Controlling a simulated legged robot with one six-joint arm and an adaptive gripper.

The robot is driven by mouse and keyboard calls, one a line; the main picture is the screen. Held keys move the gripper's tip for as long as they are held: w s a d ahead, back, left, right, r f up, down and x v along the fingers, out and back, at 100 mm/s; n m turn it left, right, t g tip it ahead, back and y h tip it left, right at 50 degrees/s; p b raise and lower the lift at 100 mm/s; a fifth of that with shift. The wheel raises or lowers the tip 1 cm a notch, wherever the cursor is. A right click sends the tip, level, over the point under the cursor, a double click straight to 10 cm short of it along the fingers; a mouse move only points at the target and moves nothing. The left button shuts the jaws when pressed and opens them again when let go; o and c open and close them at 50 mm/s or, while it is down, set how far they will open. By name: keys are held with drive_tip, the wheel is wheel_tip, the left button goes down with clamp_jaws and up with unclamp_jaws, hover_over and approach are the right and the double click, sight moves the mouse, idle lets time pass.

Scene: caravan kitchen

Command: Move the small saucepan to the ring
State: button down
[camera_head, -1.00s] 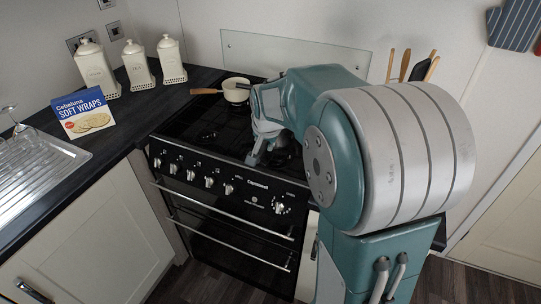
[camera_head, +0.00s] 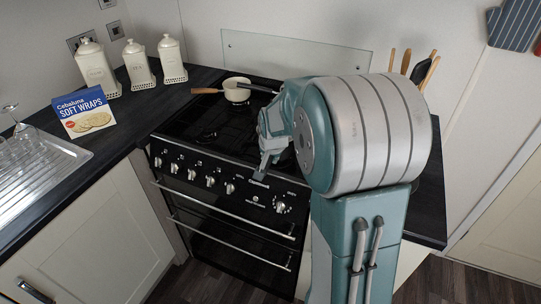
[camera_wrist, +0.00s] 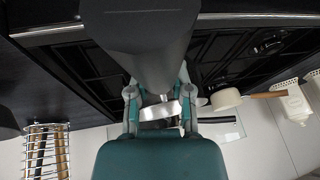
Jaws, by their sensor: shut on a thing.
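A small cream saucepan (camera_head: 237,91) with a wooden handle stands at the back left of the black hob (camera_head: 190,120); its handle points left. The saucepan also shows in the wrist view (camera_wrist: 226,99), beside and apart from my fingers. My gripper (camera_head: 266,163) is over the front right of the hob, partly hidden by my arm. In the wrist view, my fingers (camera_wrist: 160,106) are around a shiny piece below a large dark grey tapered thing (camera_wrist: 150,50). I cannot tell what the held thing is. Much of the hob's right side is hidden by my arm.
White canisters (camera_head: 138,65) and a wraps box (camera_head: 83,112) stand on the left worktop. Utensils (camera_head: 423,70) are behind my arm. A glass splashback (camera_head: 290,52) is behind the hob.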

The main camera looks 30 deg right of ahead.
drive_tip(key=shift+a, duration=0.1)
drive_tip(key=c, duration=0.8)
unclamp_jaws()
drive_tip(key=shift+a+f, duration=0.1)
drive_tip(key=shift+f, duration=0.05)
drive_tip(key=shift+o, duration=1.3)
drive_tip(key=shift+d, duration=0.2)
